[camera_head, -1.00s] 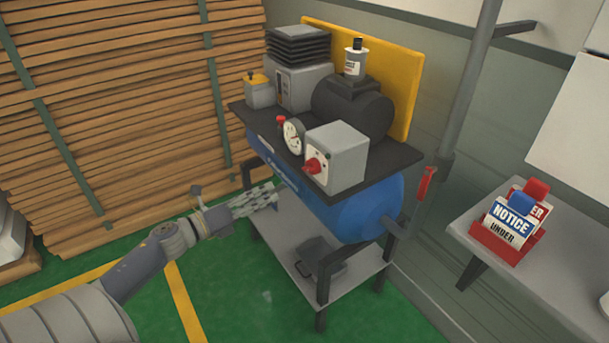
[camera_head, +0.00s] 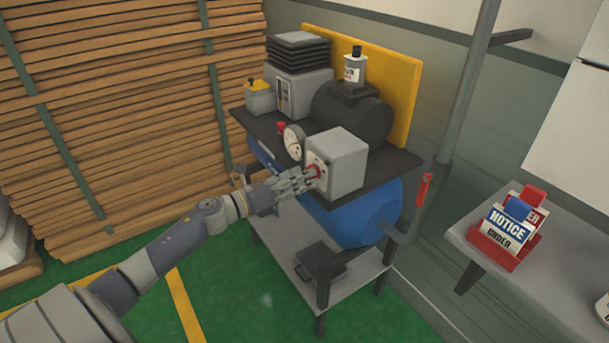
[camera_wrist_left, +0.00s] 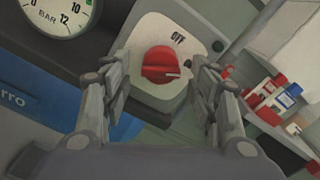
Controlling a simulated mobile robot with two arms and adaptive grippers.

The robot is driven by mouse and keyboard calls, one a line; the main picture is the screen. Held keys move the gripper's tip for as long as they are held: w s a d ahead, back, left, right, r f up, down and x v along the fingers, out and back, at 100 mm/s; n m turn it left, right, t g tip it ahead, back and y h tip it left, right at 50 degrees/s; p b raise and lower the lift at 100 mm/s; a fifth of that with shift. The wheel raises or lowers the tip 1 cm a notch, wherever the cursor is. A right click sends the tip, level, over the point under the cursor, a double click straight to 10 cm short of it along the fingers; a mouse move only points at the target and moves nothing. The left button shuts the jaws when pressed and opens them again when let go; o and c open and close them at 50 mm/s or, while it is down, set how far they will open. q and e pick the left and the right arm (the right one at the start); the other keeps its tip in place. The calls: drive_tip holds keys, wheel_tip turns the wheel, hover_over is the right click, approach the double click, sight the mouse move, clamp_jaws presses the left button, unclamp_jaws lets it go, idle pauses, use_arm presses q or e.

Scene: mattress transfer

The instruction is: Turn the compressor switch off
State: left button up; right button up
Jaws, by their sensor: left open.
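The compressor (camera_head: 360,212) has a blue tank and a dark top plate on a grey stand. Its grey switch box (camera_head: 344,158) carries a red rotary knob (camera_head: 313,171). In the left wrist view the red knob (camera_wrist_left: 161,65) sits on a pale plate below the word OFF, with its white mark pointing to the right. My left gripper (camera_head: 307,180) is at the front of the box. In the left wrist view its open fingers (camera_wrist_left: 160,82) stand on either side of the knob; I cannot tell if they touch it. My right gripper is not in view.
A pressure gauge (camera_head: 293,142) stands left of the switch box. A grey shelf (camera_head: 563,262) on the right holds a red holder with notice signs (camera_head: 506,228). A wood stack (camera_head: 120,120) fills the left. Green floor is clear in front.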

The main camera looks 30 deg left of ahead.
use_arm(q)
drive_tip(key=shift+w+d, duration=0.3)
drive_tip(key=shift+w, duration=0.35)
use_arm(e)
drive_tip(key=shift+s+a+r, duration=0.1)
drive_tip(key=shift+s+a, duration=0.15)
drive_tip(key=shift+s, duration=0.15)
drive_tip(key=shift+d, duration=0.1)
use_arm(q)
drive_tip(key=c, duration=1.1)
drive_tip(key=shift+o, duration=0.2)
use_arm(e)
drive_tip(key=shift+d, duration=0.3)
